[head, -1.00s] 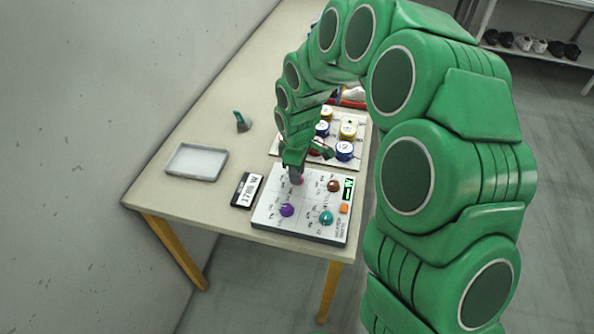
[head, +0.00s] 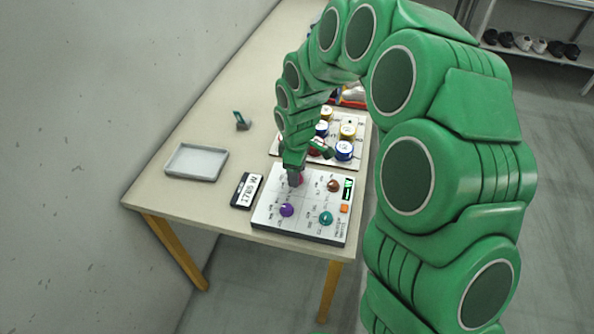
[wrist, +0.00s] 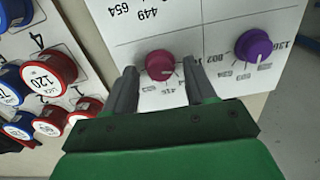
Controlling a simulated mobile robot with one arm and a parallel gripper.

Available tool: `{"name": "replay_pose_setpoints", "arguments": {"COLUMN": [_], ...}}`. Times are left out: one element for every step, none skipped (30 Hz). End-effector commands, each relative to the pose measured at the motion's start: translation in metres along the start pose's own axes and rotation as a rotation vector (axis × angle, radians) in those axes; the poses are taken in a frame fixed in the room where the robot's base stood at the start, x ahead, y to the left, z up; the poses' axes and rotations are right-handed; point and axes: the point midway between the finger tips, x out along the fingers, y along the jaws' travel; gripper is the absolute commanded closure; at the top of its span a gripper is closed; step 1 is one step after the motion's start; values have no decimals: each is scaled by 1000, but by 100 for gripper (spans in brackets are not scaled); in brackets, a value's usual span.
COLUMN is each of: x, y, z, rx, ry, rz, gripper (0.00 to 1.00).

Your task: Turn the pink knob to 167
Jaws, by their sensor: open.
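The pink knob (wrist: 160,65) sits on the white control panel (wrist: 150,22), between the two fingers of my gripper (wrist: 165,88) in the wrist view. The fingers are open, one on each side of the knob, with a gap visible on both sides. A pale pointer mark shows on the knob's lower edge; the numbers around it are partly hidden by the fingers. In the head view the pink knob (head: 299,180) is mostly hidden behind my gripper (head: 293,176), which points down at the panel's upper left part.
A purple knob (head: 287,210), a teal knob (head: 326,218) and a brown knob (head: 333,185) share the panel, with an orange button (head: 344,208). A display (head: 247,190) and a grey tray (head: 196,162) lie left. A board with several cans (head: 344,150) stands behind.

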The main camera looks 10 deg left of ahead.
Motion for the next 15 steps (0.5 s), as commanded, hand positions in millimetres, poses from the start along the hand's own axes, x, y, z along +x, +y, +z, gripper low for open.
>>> {"name": "replay_pose_setpoints", "arguments": {"x": [-1,-2,-4,-6,-8,-12,-15,-19,-24,-28,-33,-39,-44,-48,-54], "y": [0,0,0,0,1,1,1,1,1,0,0,0,0,0,0], "z": [0,0,0,0,-1,-1,-1,-1,0,0,0,0,0,0,0], "rx": [0,0,0,0,0,0,0,0,-1,-1,-1,-1,-1,-1,0], "ry": [0,1,1,1,2,2,3,3,2,2,2,2,2,3,3], "rz": [0,1,1,2,2,3,3,4,3,3,3,3,3,3,3], "gripper": [44,44,44,44,44,44,44,44,44,44,44,44,44,44,44]}}
